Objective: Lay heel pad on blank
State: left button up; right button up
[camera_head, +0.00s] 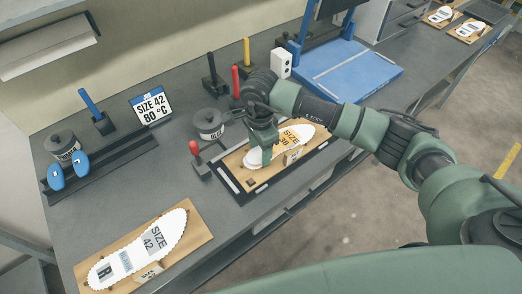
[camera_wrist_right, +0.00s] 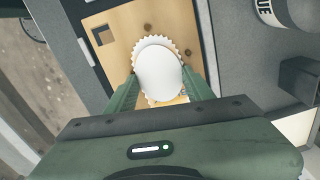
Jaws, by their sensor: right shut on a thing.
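My right gripper (camera_head: 257,152) reaches down over the heel end of the white "SIZE 38" blank (camera_head: 291,142). In the right wrist view, my right gripper (camera_wrist_right: 157,88) is shut on a smooth white oval heel pad (camera_wrist_right: 158,72), one finger at each side. The blank's toothed white edge (camera_wrist_right: 151,40) shows around the pad. Whether the pad touches the blank or hovers just above it, I cannot tell. The blank lies on a wooden board (camera_head: 239,163) in a dark frame. My left gripper is not in view.
Another white blank (camera_head: 171,228), marked "SIZE 42", lies on a board at the front left. A glue pot (camera_head: 209,124) and red-handled tool (camera_head: 195,149) stand close left of my gripper. A blue press (camera_head: 345,72) stands behind. A sign (camera_head: 151,104) reads "SIZE 42 80 °C".

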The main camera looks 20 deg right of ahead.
aim_at(260, 154)
jog(key=o, duration=1.2)
jog(key=shift+s+f, duration=0.4)
jog(key=shift+f, duration=0.45)
jog(key=shift+o, duration=0.5)
jog(key=shift+w+a+f, duration=0.1)
jog(key=shift+w, duration=0.05)
jog(key=shift+w+r+p, duration=0.1)
jog(key=shift+r+p, duration=0.75)
jog(key=shift+p, duration=0.1)
jog(key=shift+w+r+b, duration=0.2)
jog(key=shift+r+b, duration=0.6)
notch_tip(260, 154, up, 10)
jog(key=b, duration=0.2)
jog(key=shift+r, duration=0.2)
jog(key=shift+s, duration=0.1)
